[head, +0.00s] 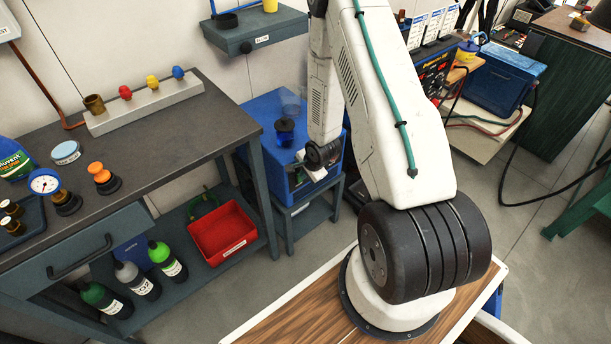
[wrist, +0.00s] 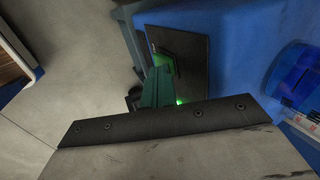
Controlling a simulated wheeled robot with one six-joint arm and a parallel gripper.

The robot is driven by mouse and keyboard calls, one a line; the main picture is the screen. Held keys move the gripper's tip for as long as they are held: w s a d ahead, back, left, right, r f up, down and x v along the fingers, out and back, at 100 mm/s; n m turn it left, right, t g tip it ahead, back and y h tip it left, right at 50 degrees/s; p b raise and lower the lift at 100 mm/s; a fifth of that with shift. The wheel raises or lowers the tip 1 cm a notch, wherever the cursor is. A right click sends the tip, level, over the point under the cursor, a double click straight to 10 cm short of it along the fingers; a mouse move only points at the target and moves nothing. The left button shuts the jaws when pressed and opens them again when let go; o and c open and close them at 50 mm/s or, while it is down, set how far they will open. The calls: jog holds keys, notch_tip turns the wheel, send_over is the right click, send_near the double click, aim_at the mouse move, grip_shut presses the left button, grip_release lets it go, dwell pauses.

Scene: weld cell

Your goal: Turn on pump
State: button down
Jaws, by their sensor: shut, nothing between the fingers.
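A blue box-shaped unit, apparently the pump (head: 262,172), stands on a low grey-teal stand in the middle of the head view. Its dark front panel (head: 297,177) has a small lit spot. My gripper (head: 318,170) is shut and empty, close in front of the unit's right part and partly covering it. In the wrist view, the pump's blue side (wrist: 225,50) and dark panel (wrist: 190,65) with green glows lie just beyond my gripper (wrist: 165,122). Its grey body hides the lower part. I cannot tell whether it touches the panel. No switch is clearly visible.
A blue transparent vessel (head: 284,132) sits on the unit. The workbench (head: 150,125) stands left, with bottles and a red bin (head: 222,228) on its lower shelf. A wall shelf (head: 255,30) hangs above.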

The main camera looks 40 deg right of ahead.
jog(key=shift+r, duration=0.15)
jog(key=shift+r, duration=0.65)
jog(key=v, duration=1.2)
jog(key=shift+s+f, duration=0.25)
jog(key=shift+s, duration=0.1)
